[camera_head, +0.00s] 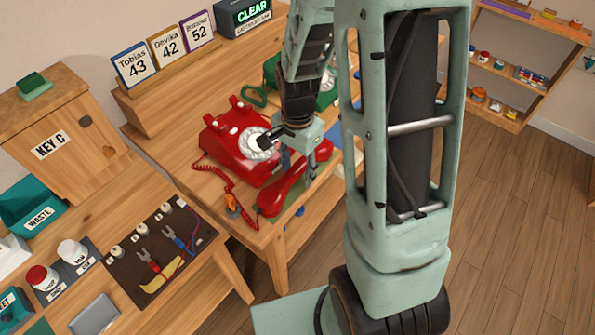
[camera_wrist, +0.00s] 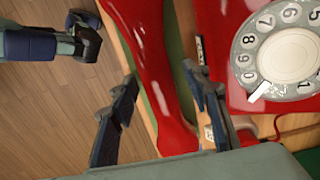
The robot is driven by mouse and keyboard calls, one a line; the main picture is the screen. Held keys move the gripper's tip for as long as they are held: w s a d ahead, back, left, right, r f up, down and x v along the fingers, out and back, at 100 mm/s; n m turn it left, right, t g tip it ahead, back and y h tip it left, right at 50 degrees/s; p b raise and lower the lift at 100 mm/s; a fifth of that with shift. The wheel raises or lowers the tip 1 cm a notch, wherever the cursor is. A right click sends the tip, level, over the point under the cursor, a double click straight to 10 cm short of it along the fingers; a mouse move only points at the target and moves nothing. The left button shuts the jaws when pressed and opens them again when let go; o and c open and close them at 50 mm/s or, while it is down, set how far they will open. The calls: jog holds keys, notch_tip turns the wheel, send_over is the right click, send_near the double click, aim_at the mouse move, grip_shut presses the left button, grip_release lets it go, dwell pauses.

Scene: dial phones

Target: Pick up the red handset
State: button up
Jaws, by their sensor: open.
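The red handset (camera_head: 289,183) lies off its cradle near the front edge of the wooden table, beside the red dial phone (camera_head: 234,144). In the wrist view the handset (camera_wrist: 155,60) runs lengthwise between my two fingers. My gripper (camera_wrist: 158,112) is open, one finger on each side of the handset; I cannot tell whether either finger touches it. In the head view my gripper (camera_head: 300,158) is over the handset's middle and hides part of it. The phone's dial (camera_wrist: 285,55) shows at the right of the wrist view.
A green phone (camera_head: 326,90) stands behind, partly hidden by my arm. A red coiled cord (camera_head: 218,178) lies left of the handset. Name cards (camera_head: 168,45) stand on a wooden ledge at the back. A dark tool mat (camera_head: 190,253) lies at the lower left. Open floor (camera_head: 510,190) is at the right.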

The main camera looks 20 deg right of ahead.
grip_shut()
jog(key=shift+r, duration=0.1)
dwell(0.3)
